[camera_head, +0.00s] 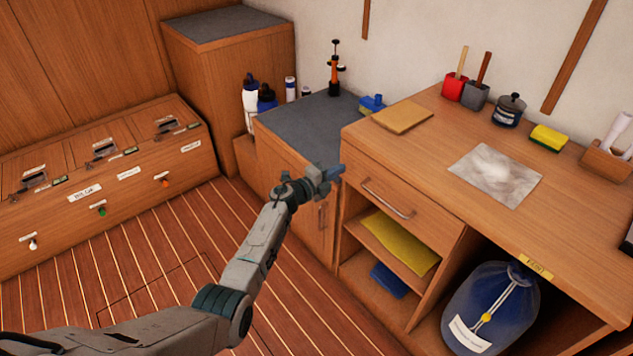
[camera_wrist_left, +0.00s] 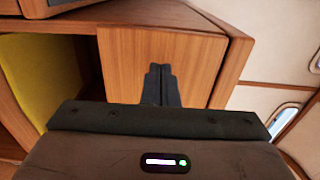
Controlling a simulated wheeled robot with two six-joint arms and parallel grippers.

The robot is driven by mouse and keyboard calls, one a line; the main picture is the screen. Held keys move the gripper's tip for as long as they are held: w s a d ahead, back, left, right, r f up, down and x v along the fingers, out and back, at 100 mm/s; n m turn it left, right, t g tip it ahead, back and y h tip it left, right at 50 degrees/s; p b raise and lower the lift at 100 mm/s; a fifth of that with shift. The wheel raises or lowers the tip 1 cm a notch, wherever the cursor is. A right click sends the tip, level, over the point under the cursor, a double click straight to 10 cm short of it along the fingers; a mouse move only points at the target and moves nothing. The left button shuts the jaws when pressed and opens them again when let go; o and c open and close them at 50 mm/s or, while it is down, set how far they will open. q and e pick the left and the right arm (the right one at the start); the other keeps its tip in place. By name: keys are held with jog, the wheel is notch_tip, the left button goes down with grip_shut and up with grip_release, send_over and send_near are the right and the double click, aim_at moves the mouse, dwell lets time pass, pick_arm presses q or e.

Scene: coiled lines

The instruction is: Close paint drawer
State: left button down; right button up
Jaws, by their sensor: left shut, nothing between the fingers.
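The drawer (camera_head: 425,212) with a metal bar handle (camera_head: 388,198) is under the wooden bench top, above an open shelf. Its front looks flush or nearly flush with the cabinet; I cannot tell whether a small gap remains. My left gripper (camera_head: 334,173) is shut and empty, in front of the left end of the drawer front. In the left wrist view my shut fingers (camera_wrist_left: 159,78) point at a plain wooden panel (camera_wrist_left: 205,65); whether they touch it is unclear. My right gripper is out of view.
A yellow cloth (camera_head: 400,243) and a blue cloth (camera_head: 389,279) lie on the shelves below. A blue bag (camera_head: 488,308) fills the right compartment. A grey-topped cabinet (camera_head: 312,124) stands behind my gripper. The plank floor (camera_head: 160,270) is clear.

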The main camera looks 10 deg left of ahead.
pick_arm(q)
jog(key=p+v, duration=0.1)
jog(key=v, duration=1.1)
jog(key=s+a+f+n+g+y, duration=0.1)
jog(key=s+a+f+n+y, duration=0.3)
jog(key=s+f+n, duration=0.45)
jog(key=s+a+f+n+g+y+p, duration=0.1)
jog(key=s+a+f+n+y, duration=0.4)
jog(key=f, duration=0.6)
jog(key=s+a+f+n+y, duration=0.2)
jog(key=s+f+n, duration=0.2)
jog(key=s+f, duration=0.55)
jog(key=s+f+n+g, duration=0.2)
jog(key=s+f, duration=0.3)
jog(key=s, duration=0.6)
jog(key=s+f+n+g, duration=0.3)
jog(key=s+f+g, duration=0.2)
jog(key=s, duration=0.7)
jog(key=s+f+n+g, duration=0.2)
jog(key=s+f, duration=0.4)
jog(key=s, duration=0.6)
jog(key=shift+s+a+f+n+g+y+p, duration=0.25)
jog(key=shift+f+n+g+y+p, duration=0.15)
jog(key=shift+g, duration=0.5)
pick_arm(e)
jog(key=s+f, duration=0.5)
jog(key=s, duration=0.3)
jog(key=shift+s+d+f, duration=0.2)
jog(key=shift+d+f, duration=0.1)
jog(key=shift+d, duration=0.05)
